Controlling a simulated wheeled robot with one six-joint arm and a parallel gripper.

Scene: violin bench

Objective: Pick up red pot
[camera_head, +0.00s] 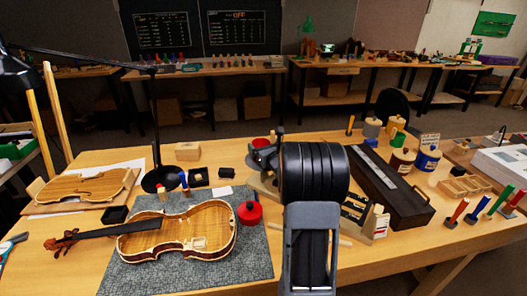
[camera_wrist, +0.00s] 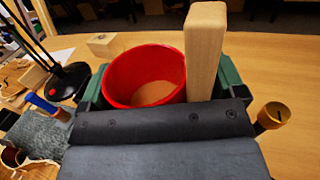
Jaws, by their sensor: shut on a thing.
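A pale wooden bar (camera_wrist: 205,50) stands upright between the pot and the right finger. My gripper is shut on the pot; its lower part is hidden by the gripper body. In the head view the pot's red top (camera_head: 261,142) shows just behind my gripper (camera_head: 264,155), mostly hidden. I cannot tell whether it is clear of the bench.
A violin (camera_head: 190,236) lies on a grey mat (camera_head: 125,275), with a second red, lidded round vessel (camera_head: 250,212) beside it. A black lamp base (camera_head: 158,180) and wooden block (camera_head: 187,151) stand left. A long dark case (camera_head: 385,190), jars and small tools crowd the right.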

